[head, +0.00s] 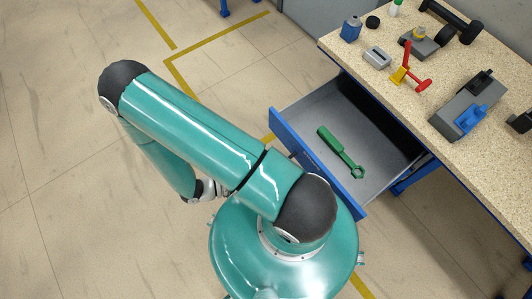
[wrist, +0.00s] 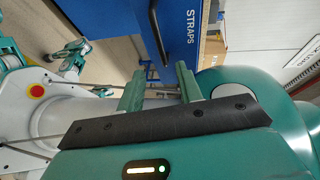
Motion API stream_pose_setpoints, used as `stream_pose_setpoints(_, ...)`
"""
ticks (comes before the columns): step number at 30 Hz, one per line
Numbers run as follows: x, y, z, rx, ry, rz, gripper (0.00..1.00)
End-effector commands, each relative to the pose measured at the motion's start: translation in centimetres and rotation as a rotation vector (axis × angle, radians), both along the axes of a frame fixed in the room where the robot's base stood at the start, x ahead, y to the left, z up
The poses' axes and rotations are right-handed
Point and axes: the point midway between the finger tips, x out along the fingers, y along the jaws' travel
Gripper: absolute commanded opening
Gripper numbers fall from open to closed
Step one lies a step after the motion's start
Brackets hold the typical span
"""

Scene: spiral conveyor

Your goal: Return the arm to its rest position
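My teal arm is folded over my own body in the head view, with its elbow out to the left. My gripper (wrist: 160,84) shows in the wrist view with its two green fingers apart and nothing seen between them. In the head view the wrist end is low beside my body, and the fingers are hidden behind the arm.
An open blue drawer (head: 311,158) under the workbench (head: 391,84) holds a green wrench (head: 341,152). The drawer front, labelled STRAPS, also shows in the wrist view (wrist: 183,42), apart from the fingers. Tools and parts lie on the bench. Floor at left is clear.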

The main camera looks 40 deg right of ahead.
Motion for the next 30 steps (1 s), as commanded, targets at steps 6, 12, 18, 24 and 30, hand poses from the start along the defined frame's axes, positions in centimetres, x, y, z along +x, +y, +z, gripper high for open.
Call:
stream_pose_setpoints(6,0.0,0.0,0.0,0.000,0.000,0.000,0.36)
stream_pose_setpoints(12,0.0,0.0,0.0,0.000,0.000,0.000,0.36)
stream_pose_setpoints(18,0.4,0.1,0.4,-0.001,-0.031,-0.013,0.36)
stream_pose_setpoints(24,3.2,0.9,3.5,-0.013,-0.252,-0.125,0.36)
stream_pose_setpoints(30,6.2,1.8,8.0,-0.034,-0.558,-0.303,0.36)
